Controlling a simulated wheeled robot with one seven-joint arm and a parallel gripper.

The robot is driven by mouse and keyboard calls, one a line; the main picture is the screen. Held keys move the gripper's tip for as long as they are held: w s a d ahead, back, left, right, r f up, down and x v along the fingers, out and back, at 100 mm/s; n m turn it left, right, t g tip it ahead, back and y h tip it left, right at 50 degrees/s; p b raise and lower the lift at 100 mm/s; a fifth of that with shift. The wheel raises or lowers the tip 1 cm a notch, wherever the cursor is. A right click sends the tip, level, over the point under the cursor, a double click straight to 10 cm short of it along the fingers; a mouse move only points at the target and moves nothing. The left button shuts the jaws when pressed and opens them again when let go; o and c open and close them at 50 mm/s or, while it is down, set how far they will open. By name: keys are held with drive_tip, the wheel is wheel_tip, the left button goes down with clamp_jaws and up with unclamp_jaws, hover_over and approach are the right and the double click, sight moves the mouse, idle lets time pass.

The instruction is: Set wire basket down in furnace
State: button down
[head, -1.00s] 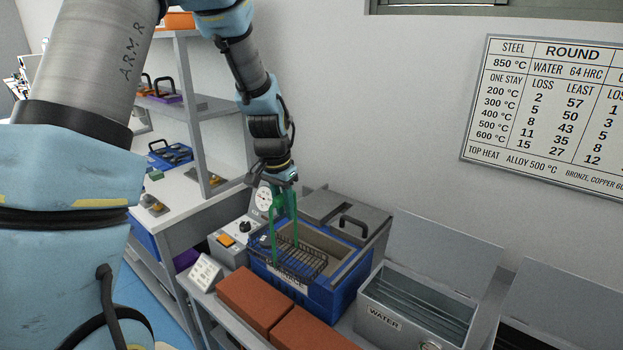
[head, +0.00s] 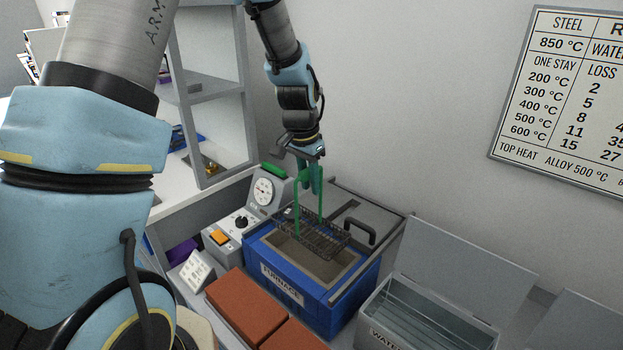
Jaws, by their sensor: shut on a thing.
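The wire basket (head: 322,240) is a dark mesh tray with a tall green handle (head: 297,205). My gripper (head: 309,174) is shut on the top of that handle, pointing down. The basket hangs roughly level over the furnace (head: 318,298), a blue box labelled FURNACE. Its top opening (head: 290,255) is uncovered, with a tan rim. The basket overlaps the back part of the opening in this view and appears above the rim; the exact gap cannot be told. The furnace lid (head: 378,222), grey with a black handle, lies behind the opening.
A control box with a dial gauge (head: 264,192) and orange switch stands left of the furnace. Red-brown bricks (head: 243,304) lie in front. A water tank (head: 425,312) with a raised lid stands at right. The wall is close behind.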

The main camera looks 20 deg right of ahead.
sight(311, 228)
wheel_tip(311, 228, down, 12)
drive_tip(key=b, duration=0.8)
drive_tip(key=shift+f, duration=0.35)
drive_tip(key=c, duration=0.6)
unclamp_jaws()
drive_tip(key=shift+f, duration=0.1)
drive_tip(key=shift+b, duration=0.3)
wheel_tip(311, 228, up, 11)
drive_tip(key=a+b, duration=0.1)
drive_tip(key=b, duration=0.1)
drive_tip(key=shift+s+a, duration=0.2)
drive_tip(key=shift+s, duration=0.15)
drive_tip(key=shift+f, duration=0.1)
drive_tip(key=s+a+n, duration=0.2)
drive_tip(key=a+n, duration=0.1)
drive_tip(key=a, duration=0.6)
drive_tip(key=s+a+f+n+y, duration=0.1)
drive_tip(key=a+n, duration=0.3)
drive_tip(key=a, duration=0.5)
drive_tip(key=s+a+f+n, duration=0.1)
drive_tip(key=s+a+n, duration=0.3)
drive_tip(key=a, duration=0.5)
drive_tip(key=shift+a+f+t, duration=0.15)
drive_tip(key=shift+a+t, duration=0.25)
